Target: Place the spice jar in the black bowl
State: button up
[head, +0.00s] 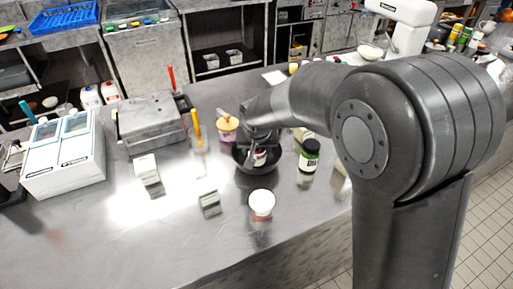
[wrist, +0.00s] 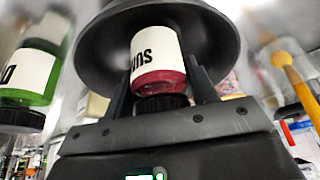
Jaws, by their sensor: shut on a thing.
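The spice jar (wrist: 158,62) has red contents, a white label with dark letters and a black lid. My gripper (wrist: 160,78) is shut on it, with one finger on each side near the lid end. The black bowl (wrist: 97,45) surrounds the jar in the wrist view. In the head view the bowl (head: 250,168) sits on the steel counter under my gripper (head: 260,145). Part of the jar (head: 260,158) shows inside the bowl's outline there. I cannot tell whether the jar touches the bowl's bottom.
A green jar with a black lid (head: 309,157) stands just right of the bowl. A white-topped container (head: 262,203) and a small grey-green box (head: 210,204) stand in front. A yellow-handled tool (head: 196,126) is to the left. The front left counter is clear.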

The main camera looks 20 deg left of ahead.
jog(key=o, duration=0.7)
jog(key=shift+f, duration=0.15)
jog(key=o, duration=0.4)
jog(key=shift+o, duration=0.2)
jog(key=v, duration=1.2)
jog(key=shift+r, duration=0.2)
